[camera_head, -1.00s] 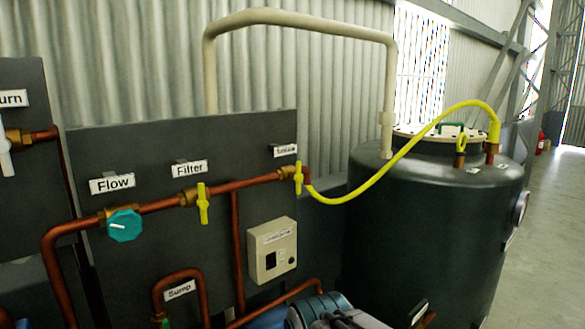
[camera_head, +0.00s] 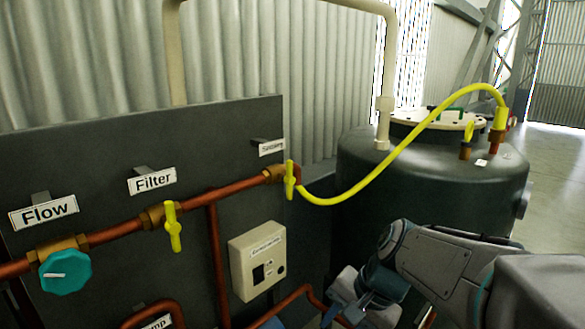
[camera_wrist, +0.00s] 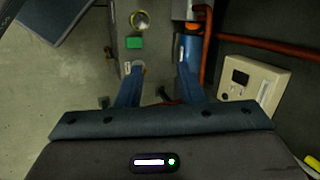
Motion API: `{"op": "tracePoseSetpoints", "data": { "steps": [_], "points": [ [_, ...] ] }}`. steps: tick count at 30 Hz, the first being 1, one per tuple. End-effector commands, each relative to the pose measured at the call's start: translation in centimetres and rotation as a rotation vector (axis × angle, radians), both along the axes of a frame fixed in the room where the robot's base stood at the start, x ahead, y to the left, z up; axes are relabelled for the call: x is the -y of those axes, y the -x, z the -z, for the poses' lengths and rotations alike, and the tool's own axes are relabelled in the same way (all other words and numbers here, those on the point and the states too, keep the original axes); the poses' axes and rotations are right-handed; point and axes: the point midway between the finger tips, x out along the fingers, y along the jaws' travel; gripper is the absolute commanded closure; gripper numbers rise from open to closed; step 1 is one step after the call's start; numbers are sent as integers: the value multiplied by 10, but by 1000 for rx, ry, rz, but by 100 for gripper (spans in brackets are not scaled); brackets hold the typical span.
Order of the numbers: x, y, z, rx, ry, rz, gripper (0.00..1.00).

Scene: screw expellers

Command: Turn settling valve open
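The settling valve's yellow handle (camera_head: 290,181) hangs roughly upright on a brass fitting at the right end of the copper pipe. A small label (camera_head: 271,147), too blurred to read fully, sits above it. A yellow hose runs from this valve to the tank. My gripper (camera_wrist: 158,75) points down, its two blue fingers apart with nothing gripped between them. In the head view my arm enters at lower right, with the gripper end low, below and right of the valve, apart from it. A yellow piece (camera_wrist: 313,162) shows at the wrist view's lower right corner; I cannot tell which part it is.
The Filter valve (camera_head: 172,227) and teal Flow knob (camera_head: 66,271) are on the same pipe, further left. A beige switch box (camera_head: 257,260) is below the valve; it also shows in the wrist view (camera_wrist: 253,85). The dark tank (camera_head: 430,185) stands behind my arm.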

Motion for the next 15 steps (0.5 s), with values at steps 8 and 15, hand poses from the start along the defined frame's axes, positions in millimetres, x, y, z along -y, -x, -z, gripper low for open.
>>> {"op": "tracePoseSetpoints", "data": {
  "steps": [8,15],
  "points": [
    [-26,-113,-62,-246,-552,476,66],
    [-6,-211,-120,-469,-1042,747,66]
  ]
}}
